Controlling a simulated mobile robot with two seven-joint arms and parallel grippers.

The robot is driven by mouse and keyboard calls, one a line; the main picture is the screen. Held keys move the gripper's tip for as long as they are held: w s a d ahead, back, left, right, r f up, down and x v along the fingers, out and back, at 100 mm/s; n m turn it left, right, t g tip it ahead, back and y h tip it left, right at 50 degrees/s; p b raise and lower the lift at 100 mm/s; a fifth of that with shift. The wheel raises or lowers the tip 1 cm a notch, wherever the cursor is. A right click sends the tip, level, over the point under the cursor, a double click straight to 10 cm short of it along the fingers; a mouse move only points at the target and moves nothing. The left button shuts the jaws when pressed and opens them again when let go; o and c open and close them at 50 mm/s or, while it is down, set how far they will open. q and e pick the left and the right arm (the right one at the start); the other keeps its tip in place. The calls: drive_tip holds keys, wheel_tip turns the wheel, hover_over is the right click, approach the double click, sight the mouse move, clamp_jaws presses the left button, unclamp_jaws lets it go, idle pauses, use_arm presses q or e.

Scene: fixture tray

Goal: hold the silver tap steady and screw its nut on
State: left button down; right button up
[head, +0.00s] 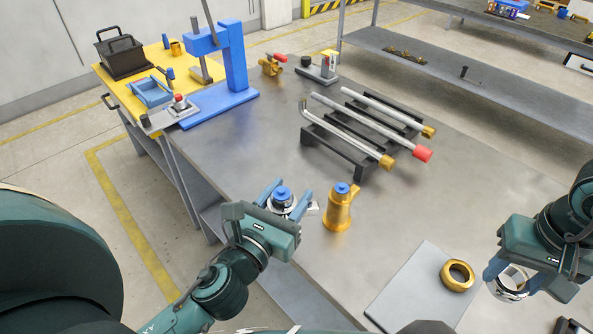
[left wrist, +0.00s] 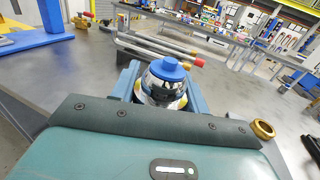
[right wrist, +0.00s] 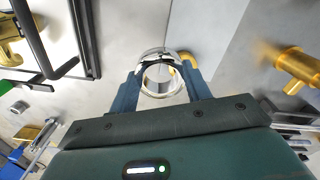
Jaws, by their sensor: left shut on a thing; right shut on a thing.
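The silver tap (head: 281,207) with its blue top stands upright near the front edge of the table. My left gripper (head: 284,196) is shut on it from the near side; the left wrist view shows the tap (left wrist: 163,90) between both fingers. My right gripper (head: 515,283) is shut on the silver nut (head: 503,293), a shiny ring. The right wrist view shows the nut (right wrist: 160,94) between the fingertips. The tap's lower part is partly hidden by my left gripper.
A gold tap (head: 338,211) with a blue top stands just right of the silver one. A gold nut (head: 457,275) lies on the grey plate (head: 405,290). A black rack (head: 340,147) with several pipes and a blue stand (head: 235,65) are farther back.

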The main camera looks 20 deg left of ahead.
use_arm(q)
drive_tip(key=w+d+r+m+g+h, duration=0.1)
drive_tip(key=w+d+m+g+h, duration=0.1)
drive_tip(key=d+m+g+h, duration=0.2)
drive_tip(key=d+m+h, duration=0.3)
drive_tip(key=d+h, duration=0.3)
drive_tip(key=d, duration=0.3)
drive_tip(key=shift+w+d, duration=0.1)
use_arm(e)
drive_tip(key=a+r+n, duration=0.1)
drive_tip(key=a+r, duration=0.3)
drive_tip(key=a, duration=0.4)
drive_tip(key=a+r, duration=0.4)
drive_tip(key=a, duration=0.5)
drive_tip(key=w+a+r+n, duration=0.1)
drive_tip(key=a+r, duration=0.3)
drive_tip(key=a, duration=0.4)
drive_tip(key=shift+a+r+n, duration=0.3)
drive_tip(key=shift+f, duration=0.15)
drive_tip(key=shift+f, duration=1.9)
